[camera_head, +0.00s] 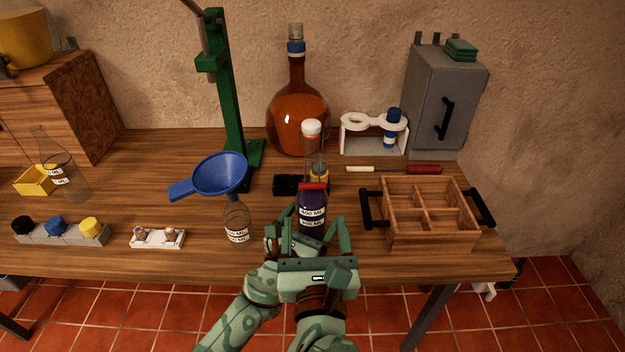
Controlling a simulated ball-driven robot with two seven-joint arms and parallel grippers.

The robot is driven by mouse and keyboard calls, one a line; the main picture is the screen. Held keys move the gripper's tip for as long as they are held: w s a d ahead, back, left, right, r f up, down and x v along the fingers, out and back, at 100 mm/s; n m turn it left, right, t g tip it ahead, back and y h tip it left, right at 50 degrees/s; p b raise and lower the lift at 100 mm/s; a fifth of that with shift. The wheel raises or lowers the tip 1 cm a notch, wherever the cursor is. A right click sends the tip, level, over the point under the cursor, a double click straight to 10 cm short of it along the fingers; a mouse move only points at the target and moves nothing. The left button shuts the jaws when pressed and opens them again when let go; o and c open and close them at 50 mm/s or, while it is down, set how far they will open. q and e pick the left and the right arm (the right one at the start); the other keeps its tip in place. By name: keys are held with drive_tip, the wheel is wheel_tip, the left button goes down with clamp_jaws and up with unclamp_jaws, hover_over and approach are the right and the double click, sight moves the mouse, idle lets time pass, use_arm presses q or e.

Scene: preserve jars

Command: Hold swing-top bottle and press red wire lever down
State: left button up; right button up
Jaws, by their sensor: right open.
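The swing-top bottle (312,218), dark blue-purple with white labels, stands upright near the table's front edge. Its red wire lever (312,187) shows as a red band at its top. A clear glass neck or tube with a white and orange top (312,128) rises above or behind it; I cannot tell which. My right gripper (315,240) is open, its fingers reaching up at the bottle's lower part, which it hides. Contact is unclear. My left arm comes in at the bottom; its gripper (279,244) is close to the bottle's left and overlaps the right one, so its jaws are unclear.
A blue funnel (219,175) over a small labelled bottle (238,224) stands close on the left. A wooden divided crate (430,238) is on the right. A green press stand (233,110), an amber flask (297,122) and a white rack (350,132) stand behind.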

use_arm(q)
drive_tip(key=v, duration=1.2)
drive_tip(key=shift+f, duration=0.15)
